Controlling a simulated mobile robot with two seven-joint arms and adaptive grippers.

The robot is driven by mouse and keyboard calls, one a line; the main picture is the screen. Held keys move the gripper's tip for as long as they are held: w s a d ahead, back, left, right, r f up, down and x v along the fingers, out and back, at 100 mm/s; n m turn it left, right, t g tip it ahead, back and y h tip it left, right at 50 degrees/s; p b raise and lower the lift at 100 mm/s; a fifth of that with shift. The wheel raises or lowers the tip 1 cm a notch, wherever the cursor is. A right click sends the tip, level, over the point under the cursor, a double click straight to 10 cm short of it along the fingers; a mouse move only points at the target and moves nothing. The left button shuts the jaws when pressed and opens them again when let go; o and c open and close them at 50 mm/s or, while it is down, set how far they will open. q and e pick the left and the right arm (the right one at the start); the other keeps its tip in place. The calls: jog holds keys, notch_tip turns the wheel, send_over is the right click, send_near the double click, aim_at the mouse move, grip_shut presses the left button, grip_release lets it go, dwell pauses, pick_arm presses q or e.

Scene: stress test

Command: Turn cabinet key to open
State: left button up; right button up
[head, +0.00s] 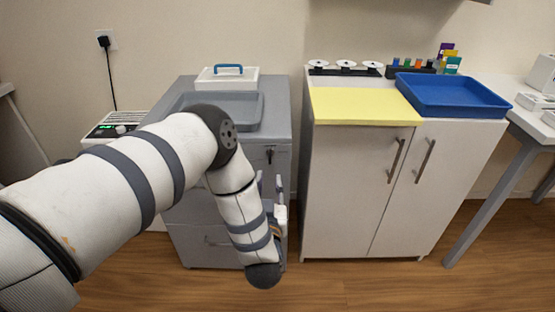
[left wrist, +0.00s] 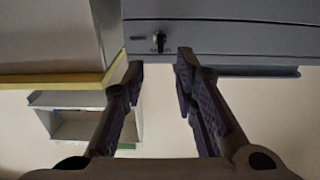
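The grey drawer cabinet (head: 283,115) stands against the wall at the middle left. Its dark key (head: 269,153) sits in the lock near the top right of the front face. In the left wrist view the key (left wrist: 159,40) juts from the grey front (left wrist: 230,35). My left gripper (head: 270,185) is below the key in the head view. In the left wrist view the open fingers (left wrist: 160,62) are spread to either side of the key's line, with nothing between them. The key appears just beyond the fingertips. My right gripper is in neither view.
A white cabinet (head: 340,190) with two handled doors stands close to the right, with a yellow mat (head: 365,105) and blue tray (head: 450,95) on top. A grey tray (head: 250,110) and a lidded white box (head: 228,80) sit on the grey cabinet. A table (head: 515,125) is at far right.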

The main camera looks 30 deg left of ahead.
aim_at(270, 161)
pick_arm(q)
jog(key=b+x, duration=0.1)
jog(key=x, duration=0.9)
grip_shut()
